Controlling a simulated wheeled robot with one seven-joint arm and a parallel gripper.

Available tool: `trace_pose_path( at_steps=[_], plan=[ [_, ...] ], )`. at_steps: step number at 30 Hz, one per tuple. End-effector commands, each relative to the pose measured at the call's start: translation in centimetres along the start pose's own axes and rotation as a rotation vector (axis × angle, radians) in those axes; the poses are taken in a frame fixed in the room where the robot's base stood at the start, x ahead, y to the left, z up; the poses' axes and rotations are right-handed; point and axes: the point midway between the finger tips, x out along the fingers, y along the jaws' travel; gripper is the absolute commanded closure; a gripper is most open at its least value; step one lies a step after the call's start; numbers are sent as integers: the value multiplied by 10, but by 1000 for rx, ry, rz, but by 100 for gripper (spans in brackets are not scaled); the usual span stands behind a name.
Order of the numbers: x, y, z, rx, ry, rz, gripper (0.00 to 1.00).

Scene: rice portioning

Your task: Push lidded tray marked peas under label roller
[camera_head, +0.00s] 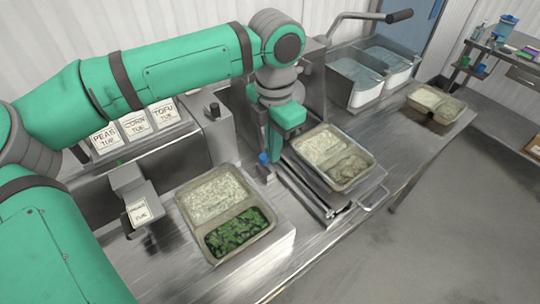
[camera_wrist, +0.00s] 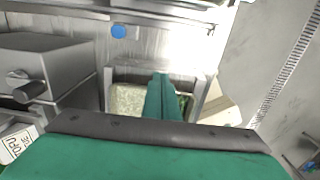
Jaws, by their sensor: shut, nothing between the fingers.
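A two-compartment tray (camera_head: 212,252) with rice and green filling sits on the steel counter at front centre. I cannot tell whether a clear lid covers it. Just left of it, a grey labelling head (camera_head: 127,180), likely the label roller, carries a small white label (camera_head: 138,211) ending in "TUE". The tray is beside this head, not under it. My gripper (camera_head: 275,152) points down behind and right of that tray, beside another tray's platform. In the wrist view my green fingers (camera_wrist: 162,92) are together and empty, in front of a framed tray (camera_wrist: 125,100) they partly hide.
A second tray (camera_head: 345,187) with rice and pale filling rests on a metal platform with a handle (camera_head: 374,200). A third tray (camera_head: 437,117) stands farther right. PEAS (camera_head: 104,138), CORN and TOFU cards stand behind. Two steel basins (camera_head: 385,75) are at the back.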

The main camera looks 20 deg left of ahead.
Motion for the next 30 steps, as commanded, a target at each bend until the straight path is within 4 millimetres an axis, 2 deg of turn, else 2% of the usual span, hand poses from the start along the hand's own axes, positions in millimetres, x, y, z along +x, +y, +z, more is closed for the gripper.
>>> trace_pose_path(
  at_steps=[16,21,30],
  plan=[
    [96,-2,-1,2,-1,-5,100],
    [92,0,-27,-2,-2,-2,100],
    [92,0,-40,0,-1,-2,100]
  ],
)
